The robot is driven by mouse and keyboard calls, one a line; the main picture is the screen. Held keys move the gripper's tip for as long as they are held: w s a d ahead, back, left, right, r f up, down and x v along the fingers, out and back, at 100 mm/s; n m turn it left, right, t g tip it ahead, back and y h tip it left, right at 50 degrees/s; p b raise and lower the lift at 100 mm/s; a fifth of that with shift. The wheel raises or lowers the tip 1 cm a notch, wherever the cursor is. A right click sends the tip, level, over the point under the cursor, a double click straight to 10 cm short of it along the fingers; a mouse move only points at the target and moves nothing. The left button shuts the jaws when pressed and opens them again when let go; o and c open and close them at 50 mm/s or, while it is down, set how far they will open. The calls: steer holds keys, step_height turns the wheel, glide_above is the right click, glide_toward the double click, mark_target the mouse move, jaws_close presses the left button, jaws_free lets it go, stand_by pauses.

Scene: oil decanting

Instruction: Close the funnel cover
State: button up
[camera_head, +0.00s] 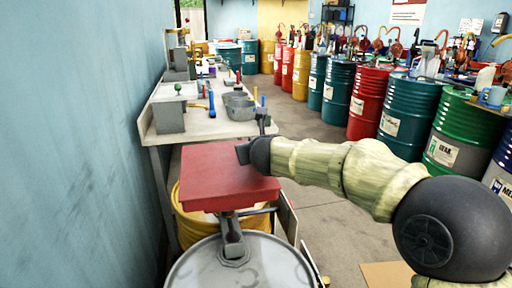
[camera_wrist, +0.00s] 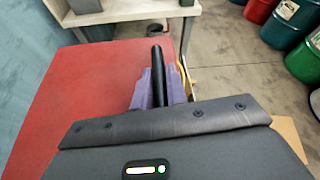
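The funnel cover (camera_head: 215,165) is a flat red square. It looks level on top of the red funnel (camera_head: 225,199), whose metal spout (camera_head: 232,235) stands over the grey drum (camera_head: 243,266). The cover fills the left of the wrist view (camera_wrist: 70,100). My gripper (camera_head: 256,152) is at the cover's right edge, coming in from the right. In the wrist view a black rod (camera_wrist: 157,72) stands up between or in front of purple-grey parts (camera_wrist: 148,92) beside that edge. The finger gap is hidden, so I cannot tell whether the gripper holds anything.
A yellow drum (camera_head: 196,225) stands behind the grey drum, close to the blue wall (camera_head: 80,130). A workbench (camera_head: 210,125) with tools and containers is beyond the funnel. Coloured drums (camera_head: 370,100) line the right side. The floor (camera_head: 330,210) between is mostly clear.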

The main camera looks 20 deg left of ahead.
steer(key=o, duration=0.4)
steer(key=shift+f, duration=0.25)
steer(key=shift+r, duration=0.1)
steer(key=shift+s+d+r, duration=0.15)
steer(key=shift+s, duration=0.05)
steer(key=p+v, duration=0.2)
steer(key=v, duration=1.5)
steer(key=shift+p, duration=0.35)
